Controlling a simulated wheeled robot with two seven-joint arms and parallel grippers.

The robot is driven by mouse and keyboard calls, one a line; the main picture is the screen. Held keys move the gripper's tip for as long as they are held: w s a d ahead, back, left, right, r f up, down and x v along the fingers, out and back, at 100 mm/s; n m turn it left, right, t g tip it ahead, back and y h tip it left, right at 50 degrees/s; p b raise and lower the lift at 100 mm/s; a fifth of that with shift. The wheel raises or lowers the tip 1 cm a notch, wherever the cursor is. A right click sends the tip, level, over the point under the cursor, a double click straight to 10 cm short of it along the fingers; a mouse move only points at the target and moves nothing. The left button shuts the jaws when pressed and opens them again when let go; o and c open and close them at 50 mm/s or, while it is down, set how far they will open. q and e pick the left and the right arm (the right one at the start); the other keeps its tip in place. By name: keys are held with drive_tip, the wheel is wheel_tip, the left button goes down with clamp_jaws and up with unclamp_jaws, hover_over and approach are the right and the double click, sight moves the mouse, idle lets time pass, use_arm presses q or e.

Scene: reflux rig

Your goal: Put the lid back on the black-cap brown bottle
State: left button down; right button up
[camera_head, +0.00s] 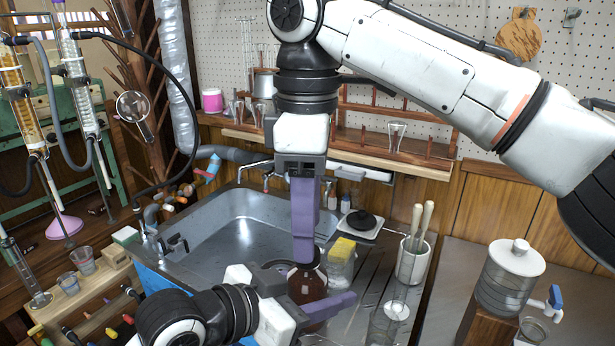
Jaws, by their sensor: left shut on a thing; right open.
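The brown bottle (306,286) stands at the front edge of the sink area, partly hidden by my grippers. My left gripper (328,308) has purple fingers and is shut on the brown bottle from the left, low on its body. My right gripper (304,258) points straight down over the bottle's mouth. It is open, though its fingers overlap in this view. A dark rim shows around its fingertips at the bottle's top. I cannot tell whether this is the black lid or whether it sits on the neck.
The steel sink (235,222) lies left of the bottle. A jar with a yellow sponge (344,249), a white pot with wooden handles (412,262) and empty glassware (386,322) stand close on the right. A black round object (362,219) rests on a white plate behind.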

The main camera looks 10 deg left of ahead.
wheel_tip(320, 180, up, 9)
idle(0.3)
drive_tip(key=shift+f, duration=0.15)
idle(0.4)
